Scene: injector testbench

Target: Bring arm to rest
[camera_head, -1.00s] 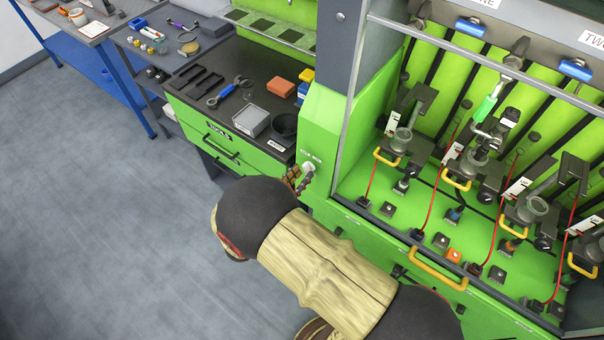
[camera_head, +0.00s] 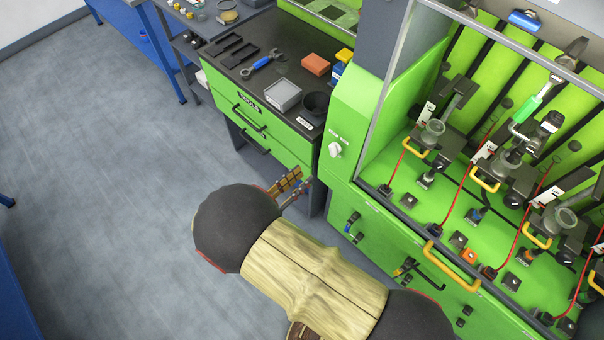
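My arm, with a wood-grained link and dark round joints, reaches across the bottom middle of the head view. My gripper (camera_head: 290,188) shows only as small brown and grey parts behind the dark joint. It is over the floor in front of the drawer cabinet, apart from the white knob (camera_head: 335,150) on the green bench panel. The gap between its fingers cannot be made out, and nothing held is visible. The rest of the gripper is hidden by my arm.
The green testbench (camera_head: 400,205) with yellow handles and red cables stands close on the right. The tool cabinet (camera_head: 275,135) carries a grey box (camera_head: 283,95), a blue-handled tool (camera_head: 262,62) and an orange block (camera_head: 316,64). Open grey floor (camera_head: 110,180) lies left.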

